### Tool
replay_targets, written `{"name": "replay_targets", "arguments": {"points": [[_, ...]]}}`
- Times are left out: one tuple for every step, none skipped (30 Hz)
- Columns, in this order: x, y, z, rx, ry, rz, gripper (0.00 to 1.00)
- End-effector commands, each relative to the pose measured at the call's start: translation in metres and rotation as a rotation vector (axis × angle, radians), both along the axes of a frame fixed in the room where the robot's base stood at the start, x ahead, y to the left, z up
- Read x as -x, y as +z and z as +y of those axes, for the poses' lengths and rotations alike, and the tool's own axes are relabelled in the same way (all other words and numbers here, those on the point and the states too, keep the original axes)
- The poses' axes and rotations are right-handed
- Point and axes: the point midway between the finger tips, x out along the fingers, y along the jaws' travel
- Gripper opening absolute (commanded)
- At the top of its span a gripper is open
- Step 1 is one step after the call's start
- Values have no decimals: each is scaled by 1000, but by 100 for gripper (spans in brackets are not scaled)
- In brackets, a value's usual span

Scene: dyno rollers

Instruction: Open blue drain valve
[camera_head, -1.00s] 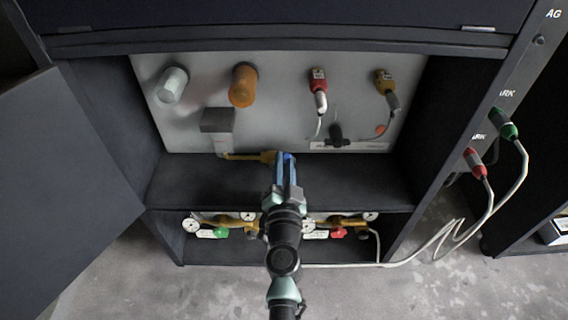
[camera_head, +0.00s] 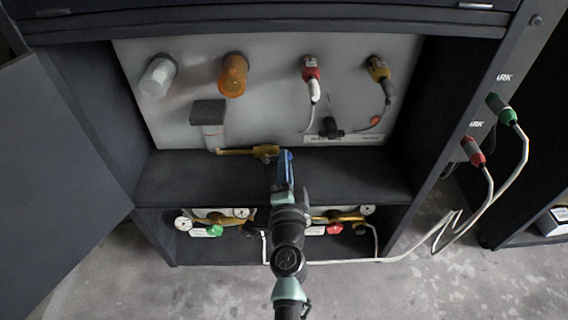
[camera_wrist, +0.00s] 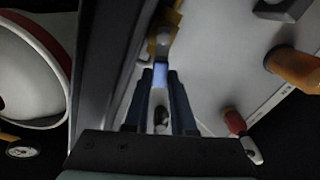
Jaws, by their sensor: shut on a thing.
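The blue valve handle (camera_head: 285,157) stands at the right end of a brass pipe (camera_head: 240,151), in front of the grey panel. In the wrist view the blue handle (camera_wrist: 161,76) lies between the two dark fingers of my gripper (camera_wrist: 160,82), with brass fitting (camera_wrist: 163,42) just beyond it. My gripper (camera_head: 285,176) is shut on the blue handle. In the head view my arm comes up from below and hides the handle's near part. The exact turn of the handle is hard to tell.
A grey box (camera_head: 208,112) sits above the pipe. An orange knob (camera_head: 233,75), a clear knob (camera_head: 158,77) and plugged connectors (camera_head: 310,70) are on the panel. Gauges (camera_head: 183,223) and brass manifolds are below the shelf (camera_head: 180,180). An open door (camera_head: 60,160) stands left; cables (camera_head: 470,215) hang right.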

Motion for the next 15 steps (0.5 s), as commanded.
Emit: {"name": "replay_targets", "arguments": {"points": [[0,-2,0,-15,0,2,0],[0,-3,0,-22,0,2,0],[0,-3,0,-31,0,2,0],[0,-3,0,-37,0,2,0],[0,-3,0,-41,0,2,0],[0,-3,-1,-46,0,2,0],[0,-3,-1,-48,0,2,0],[0,-3,-1,-50,0,2,0],[0,-3,-1,-52,0,2,0],[0,-3,-1,-52,0,2,0],[0,-3,-1,-53,0,2,0],[0,-3,-1,-53,0,2,0],[0,-3,-1,-53,0,2,0],[0,-3,-1,-53,0,2,0],[0,-3,-1,-52,0,2,0]]}}
